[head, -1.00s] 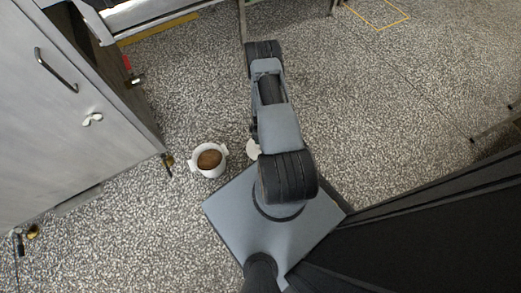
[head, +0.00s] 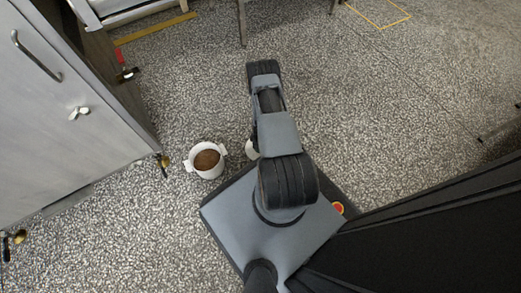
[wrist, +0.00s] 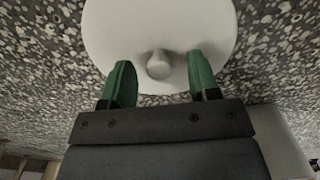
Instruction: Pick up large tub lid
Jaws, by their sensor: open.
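The large tub lid (wrist: 160,25) is a white disc with a round knob (wrist: 159,65) at its middle. In the wrist view it lies at the top centre, over the speckled floor. My gripper (wrist: 160,78) has green fingers, open, one on each side of the knob and apart from it. In the head view only a white sliver of the lid (head: 251,150) shows beside my arm, which hides the rest. A white two-handled tub (head: 207,173) with brown contents stands on the floor to the left of the lid.
A grey cabinet (head: 60,110) with a handle stands at the left, with a small brass-coloured item (head: 164,161) by its corner. The speckled floor (head: 190,90) ahead is mostly clear.

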